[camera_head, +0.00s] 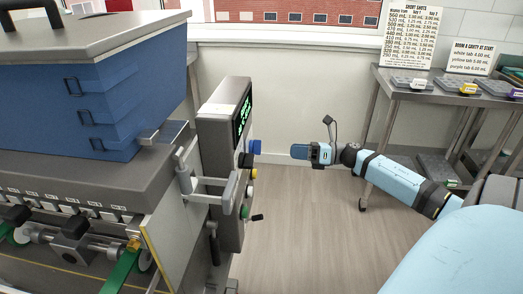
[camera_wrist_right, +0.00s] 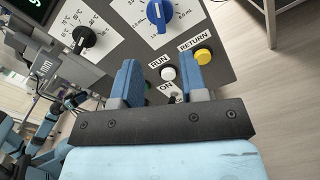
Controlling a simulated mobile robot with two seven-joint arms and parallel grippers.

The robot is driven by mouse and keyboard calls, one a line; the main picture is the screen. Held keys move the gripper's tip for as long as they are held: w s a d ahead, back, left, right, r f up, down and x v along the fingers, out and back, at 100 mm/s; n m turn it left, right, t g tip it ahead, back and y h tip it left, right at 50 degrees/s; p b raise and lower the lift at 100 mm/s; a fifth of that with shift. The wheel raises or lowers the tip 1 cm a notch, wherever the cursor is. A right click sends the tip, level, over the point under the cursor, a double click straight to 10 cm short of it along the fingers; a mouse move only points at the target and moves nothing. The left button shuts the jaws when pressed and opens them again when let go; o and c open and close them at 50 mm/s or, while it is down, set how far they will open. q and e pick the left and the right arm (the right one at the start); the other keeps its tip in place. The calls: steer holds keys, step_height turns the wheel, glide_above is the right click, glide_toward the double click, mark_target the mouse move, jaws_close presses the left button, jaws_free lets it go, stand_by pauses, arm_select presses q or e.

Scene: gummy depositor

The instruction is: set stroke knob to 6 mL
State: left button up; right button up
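The stroke knob is a blue knob (camera_wrist_right: 158,14) at the top of the right wrist view, on a white dial with mL marks. A pale mark shows on the knob, but I cannot tell its exact reading. In the head view the blue knob (camera_head: 254,146) sticks out from the right side of the control box (camera_head: 222,165). My right gripper (camera_head: 297,151) points left at it, with a gap between. In the wrist view my right gripper's (camera_wrist_right: 160,78) two blue fingers are apart with nothing between them.
A black knob (camera_wrist_right: 84,38) on a °C dial sits left of the blue one. Below are a white RUN button (camera_wrist_right: 168,73) and a yellow RETURN button (camera_wrist_right: 203,56). A blue hopper (camera_head: 100,95) stands left; a shelf table (camera_head: 440,92) with trays stands right. Floor between is clear.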

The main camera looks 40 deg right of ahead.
mark_target(255, 147)
arm_select(q)
steer(key=shift+w+d+r+t+b, duration=0.3)
steer(key=shift+w+r+b, duration=0.05)
steer(key=shift+r+b, duration=0.15)
arm_select(e)
steer(key=x, duration=1)
steer(key=shift+w, duration=0.15)
steer(key=shift+a, duration=0.1)
arm_select(q)
steer(key=shift+w+r, duration=0.1)
steer(key=shift+r, duration=0.05)
arm_select(e)
jaws_close()
